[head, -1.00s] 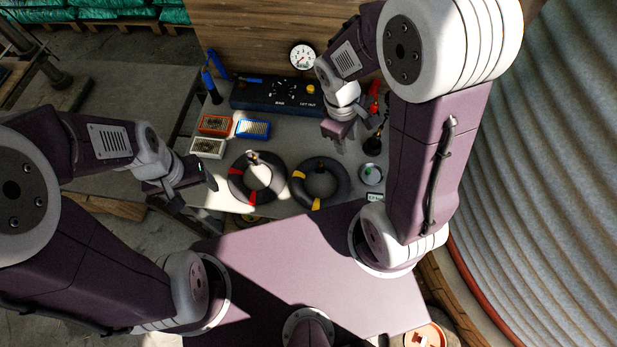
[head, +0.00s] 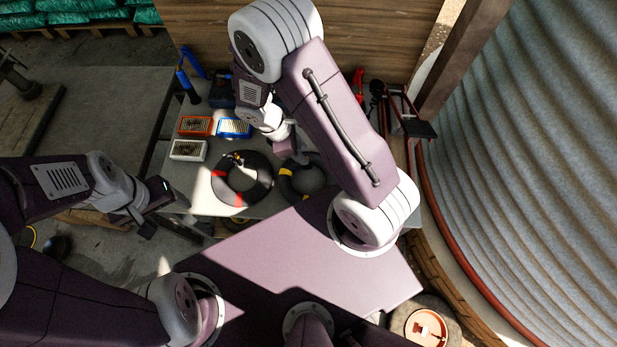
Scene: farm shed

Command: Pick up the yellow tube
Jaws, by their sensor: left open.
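The yellow tube (head: 285,183), a black ring with yellow bands, lies on the grey table. My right arm covers its right part. The red-banded black tube (head: 222,183) lies just left of it. My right gripper (head: 285,152) is above the far edge of the yellow tube, pointing down. Its fingers are too small and hidden to tell whether they are open. I cannot tell whether it touches the tube. My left gripper (head: 155,211) is open and empty, off the table's left side and well away from both tubes.
Red (head: 195,126), blue (head: 234,128) and white (head: 188,151) boxes stand behind the tubes. A red and black frame (head: 405,112) is at the table's right. A wooden board (head: 375,35) closes the back. A corrugated wall (head: 520,180) stands at the right.

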